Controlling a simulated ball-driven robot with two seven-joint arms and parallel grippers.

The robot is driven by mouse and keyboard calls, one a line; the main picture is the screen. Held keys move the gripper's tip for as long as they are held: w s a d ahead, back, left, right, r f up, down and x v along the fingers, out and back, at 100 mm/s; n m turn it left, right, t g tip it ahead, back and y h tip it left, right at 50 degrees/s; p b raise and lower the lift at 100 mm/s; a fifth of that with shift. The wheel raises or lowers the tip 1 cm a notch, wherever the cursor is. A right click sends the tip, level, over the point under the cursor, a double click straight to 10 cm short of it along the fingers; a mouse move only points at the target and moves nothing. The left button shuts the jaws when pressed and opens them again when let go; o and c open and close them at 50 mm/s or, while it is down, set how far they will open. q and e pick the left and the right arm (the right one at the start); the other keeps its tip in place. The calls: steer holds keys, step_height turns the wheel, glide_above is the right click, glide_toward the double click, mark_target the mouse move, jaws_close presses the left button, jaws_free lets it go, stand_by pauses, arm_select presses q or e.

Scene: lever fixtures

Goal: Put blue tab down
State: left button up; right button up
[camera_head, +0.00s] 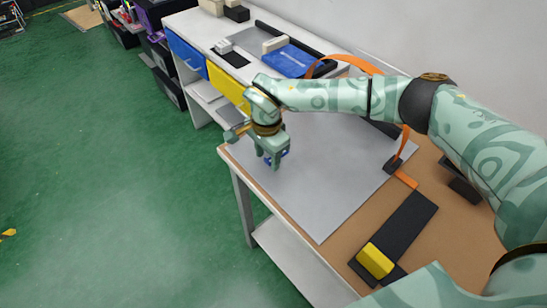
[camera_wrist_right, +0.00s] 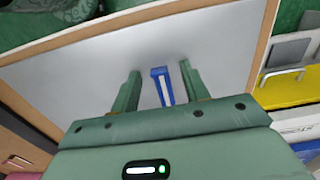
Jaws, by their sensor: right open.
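A small blue tab with a white stripe (camera_wrist_right: 160,74) shows between my right gripper's fingers in the right wrist view, nearer to the right-hand finger. In the head view only a bit of blue (camera_head: 285,154) shows beside the fingers; the rest is hidden. My right gripper (camera_head: 270,162) points down over the left part of the grey mat (camera_head: 325,190). It is open, with its two fingers (camera_wrist_right: 160,67) apart on either side of the tab. I cannot tell whether the tab touches the mat. My left gripper is not in view.
A yellow block (camera_head: 375,261) sits on a black strip (camera_head: 410,222) at the table's near right. An orange band (camera_head: 405,145) arches behind my right arm. A white bench (camera_head: 205,30) with blue and yellow drawers stands behind. The front of the mat is clear.

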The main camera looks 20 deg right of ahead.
jaws_close()
